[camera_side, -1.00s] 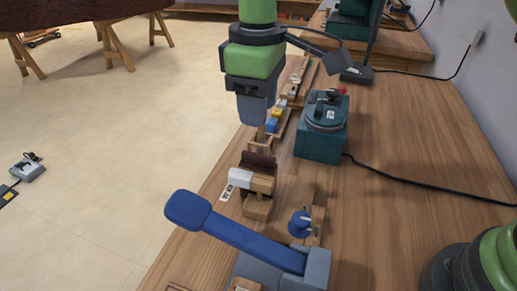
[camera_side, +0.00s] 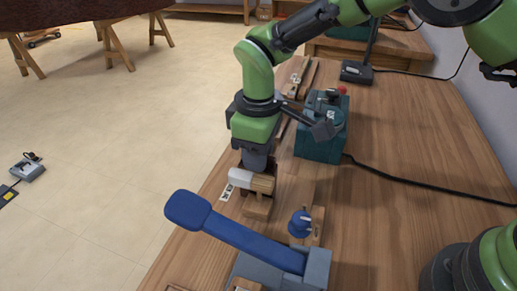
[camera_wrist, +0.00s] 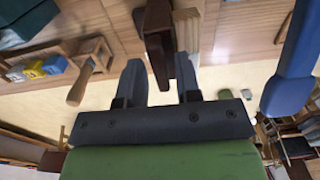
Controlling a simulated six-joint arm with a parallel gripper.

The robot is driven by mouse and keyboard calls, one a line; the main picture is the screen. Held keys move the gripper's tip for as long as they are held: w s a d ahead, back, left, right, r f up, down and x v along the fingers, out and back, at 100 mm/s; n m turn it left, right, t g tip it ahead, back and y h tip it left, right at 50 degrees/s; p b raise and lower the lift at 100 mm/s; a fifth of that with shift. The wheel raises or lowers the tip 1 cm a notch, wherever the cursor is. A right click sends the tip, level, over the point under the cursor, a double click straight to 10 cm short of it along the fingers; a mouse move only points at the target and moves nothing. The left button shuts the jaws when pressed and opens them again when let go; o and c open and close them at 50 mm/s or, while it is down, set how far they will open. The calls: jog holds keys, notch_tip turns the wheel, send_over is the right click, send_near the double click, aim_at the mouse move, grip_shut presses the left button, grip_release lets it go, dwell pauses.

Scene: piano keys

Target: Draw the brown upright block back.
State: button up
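The brown upright block (camera_wrist: 157,38) is a dark brown piece at the top middle of the wrist view. Its near end reaches down between the two grey fingers of my gripper (camera_wrist: 158,66). The fingers stand apart on either side of it, and I cannot tell whether either touches it. In the side view my gripper (camera_side: 256,160) is low over the bench, right behind a white-and-wood piece (camera_side: 251,181). There, my gripper and that piece hide most of the brown block.
A blue lever (camera_side: 235,234) with a wide pad stands in front. A small blue knob (camera_side: 299,222) is to the right. A teal box (camera_side: 320,145) with a black cable stands behind. Colored cubes (camera_wrist: 35,70) lie near a wooden handle (camera_wrist: 84,86).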

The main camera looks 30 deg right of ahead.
grip_shut()
jog(key=shift+w+d, duration=1.4)
jog(key=shift+w, duration=0.05)
jog(key=shift+o, duration=1.3)
grip_release()
notch_tip(320, 180, up, 10)
